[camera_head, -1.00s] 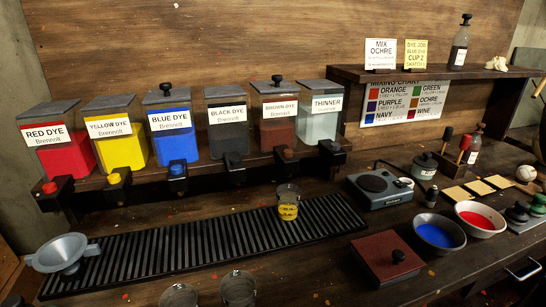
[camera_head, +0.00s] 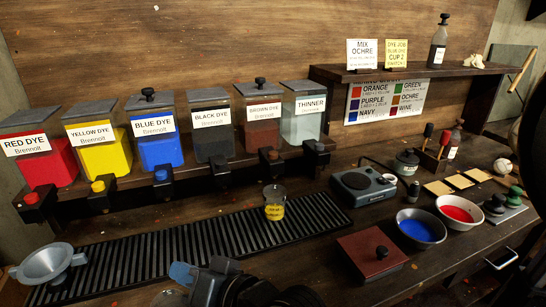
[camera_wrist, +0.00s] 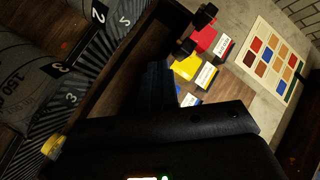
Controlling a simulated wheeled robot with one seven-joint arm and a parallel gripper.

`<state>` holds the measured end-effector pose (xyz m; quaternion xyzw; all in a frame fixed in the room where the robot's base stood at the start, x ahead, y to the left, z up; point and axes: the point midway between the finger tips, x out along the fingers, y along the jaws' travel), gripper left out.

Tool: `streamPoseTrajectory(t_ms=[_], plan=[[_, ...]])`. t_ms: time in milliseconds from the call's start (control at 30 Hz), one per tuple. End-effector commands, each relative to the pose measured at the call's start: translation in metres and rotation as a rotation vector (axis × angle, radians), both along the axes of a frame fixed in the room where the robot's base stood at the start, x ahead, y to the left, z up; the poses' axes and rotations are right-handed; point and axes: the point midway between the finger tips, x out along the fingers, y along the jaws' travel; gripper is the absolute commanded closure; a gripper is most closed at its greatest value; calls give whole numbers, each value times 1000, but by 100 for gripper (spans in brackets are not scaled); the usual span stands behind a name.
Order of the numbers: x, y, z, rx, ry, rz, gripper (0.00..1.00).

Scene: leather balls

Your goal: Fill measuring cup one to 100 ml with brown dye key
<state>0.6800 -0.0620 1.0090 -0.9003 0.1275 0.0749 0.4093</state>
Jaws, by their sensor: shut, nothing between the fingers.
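The brown dye dispenser (camera_head: 263,133) stands on the shelf between black and thinner, with a brown key (camera_head: 273,155) at its front. A clear measuring cup (camera_head: 274,203) holding something yellow stands on the ribbed drip tray (camera_head: 105,272), below and in front of the brown dispenser; I cannot read its number. My gripper (camera_head: 188,275) is shut and empty, low at the front of the head view, left of that cup and well short of the brown key. Its dark fingers also show in the wrist view (camera_wrist: 158,85). Another clear cup (camera_head: 170,298) is partly hidden beside my gripper.
Red, yellow, blue and black dispensers line the shelf leftward. Right are a scale (camera_head: 362,186), a brown box (camera_head: 372,254), and blue (camera_head: 420,230) and red (camera_head: 459,212) bowls. Large numbered cups (camera_wrist: 95,20) fill the wrist view's left.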

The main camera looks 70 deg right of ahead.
Motion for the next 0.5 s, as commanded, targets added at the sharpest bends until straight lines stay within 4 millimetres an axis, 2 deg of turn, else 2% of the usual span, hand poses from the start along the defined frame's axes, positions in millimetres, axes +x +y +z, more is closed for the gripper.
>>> streamPoseTrajectory(t_ms=[33, 200, 333, 500], plan=[[19, -20, 17, 22, -24, -9, 100], [60, -72, 60, 94, -51, 13, 100], [77, -117, 94, 115, -40, 39, 100], [77, -178, 134, 110, 30, 64, 100]])
